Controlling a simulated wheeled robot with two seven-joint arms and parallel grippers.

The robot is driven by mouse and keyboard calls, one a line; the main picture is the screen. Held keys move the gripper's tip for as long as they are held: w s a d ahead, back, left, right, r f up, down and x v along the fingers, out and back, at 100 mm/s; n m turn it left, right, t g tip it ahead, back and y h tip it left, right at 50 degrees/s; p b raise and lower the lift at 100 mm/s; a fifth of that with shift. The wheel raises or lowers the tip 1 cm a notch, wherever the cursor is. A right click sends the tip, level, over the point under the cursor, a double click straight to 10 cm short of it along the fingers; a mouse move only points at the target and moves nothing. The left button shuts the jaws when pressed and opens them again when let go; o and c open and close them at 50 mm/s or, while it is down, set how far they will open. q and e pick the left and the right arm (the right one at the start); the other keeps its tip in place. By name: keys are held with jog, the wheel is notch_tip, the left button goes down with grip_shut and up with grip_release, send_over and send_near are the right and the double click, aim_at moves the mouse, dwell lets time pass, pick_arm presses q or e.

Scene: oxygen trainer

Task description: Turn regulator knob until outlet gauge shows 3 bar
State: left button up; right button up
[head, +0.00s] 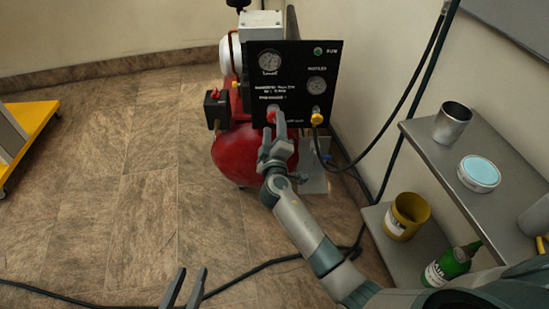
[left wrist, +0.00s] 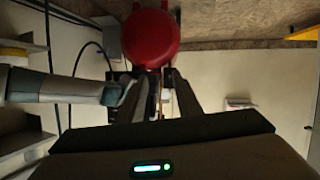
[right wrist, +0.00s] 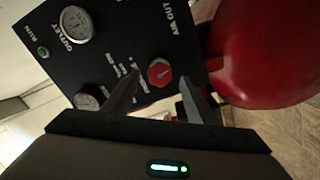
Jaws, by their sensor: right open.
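The black panel (head: 293,100) stands on the red compressor. Its outlet gauge (head: 316,85) is at the right; the gauge (right wrist: 76,24) also shows in the right wrist view, its reading too small to tell. The red regulator knob (right wrist: 159,72) is on the lower panel, partly hidden by my right gripper in the head view. My right gripper (right wrist: 160,80) is open, with its fingertips on either side of the knob in the picture; I cannot tell whether they touch it. My left gripper (head: 184,286) is open and empty, low over the floor, away from the panel.
A second gauge (head: 270,62) and a green lamp (head: 318,51) are on the panel. A yellow fitting (head: 316,118) with a black hose sits beside the knob. The red tank (head: 235,155) is below. A shelf (head: 420,150) with cans stands at the right.

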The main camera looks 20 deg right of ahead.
pick_arm(q)
jog(key=shift+f, duration=0.1)
pick_arm(e)
jog(key=v, duration=1.4)
jog(key=shift+s, duration=0.35)
pick_arm(q)
jog(key=shift+a+f, duration=0.1)
jog(key=shift+a, duration=0.05)
pick_arm(e)
jog(key=shift+a, duration=0.1)
